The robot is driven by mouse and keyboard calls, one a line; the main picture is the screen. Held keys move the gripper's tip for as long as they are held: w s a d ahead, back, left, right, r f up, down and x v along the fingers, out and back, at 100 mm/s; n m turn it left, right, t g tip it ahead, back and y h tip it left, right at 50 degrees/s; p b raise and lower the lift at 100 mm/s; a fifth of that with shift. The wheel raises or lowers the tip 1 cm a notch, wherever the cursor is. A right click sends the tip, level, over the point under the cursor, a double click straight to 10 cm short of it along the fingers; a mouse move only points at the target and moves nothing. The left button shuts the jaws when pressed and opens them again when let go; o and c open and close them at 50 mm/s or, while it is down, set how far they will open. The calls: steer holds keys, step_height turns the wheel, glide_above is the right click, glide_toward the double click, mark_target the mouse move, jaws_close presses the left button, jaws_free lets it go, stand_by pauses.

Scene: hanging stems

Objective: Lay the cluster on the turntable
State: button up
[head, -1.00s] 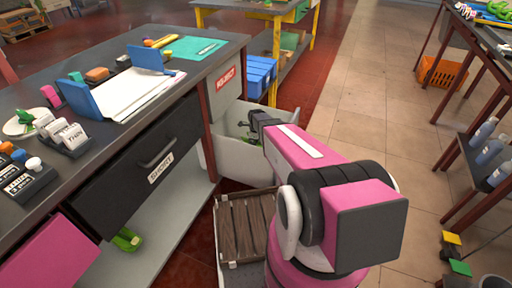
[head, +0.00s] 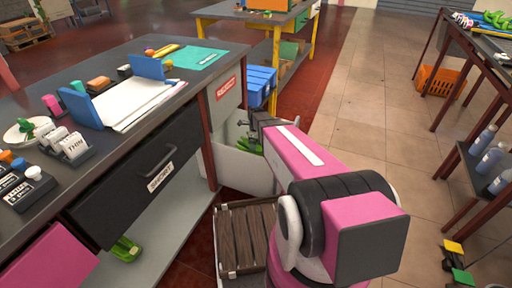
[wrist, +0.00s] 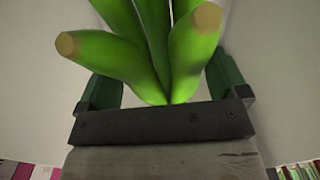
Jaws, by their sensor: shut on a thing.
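My gripper (wrist: 165,92) is shut on a green cluster (wrist: 150,45) of banana-like fruits with pale cut tips, seen close in the wrist view. One dark green finger stands on each side of it. In the head view my gripper (head: 254,130) is low beside the reject end of the bench, over a whitish bin; green fruit (head: 249,147) shows there, and I cannot tell whether it is the held cluster or others. A white round disc (head: 14,136), likely the turntable, lies at the left on the bench, with a small green thing on it.
The dark bench (head: 110,145) carries labelled blocks, papers (head: 140,100) and blue stands. A crate with brown slats (head: 246,235) is below my arm. Blue bins (head: 261,82) stand behind. The tiled floor (head: 365,125) to the right is open, with a rack (head: 475,175) of bottles beyond.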

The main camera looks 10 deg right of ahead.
step_height(320, 180, up, 21)
steer(key=shift+r, duration=0.2)
stand_by(1.0)
steer(key=shift+s, duration=0.1)
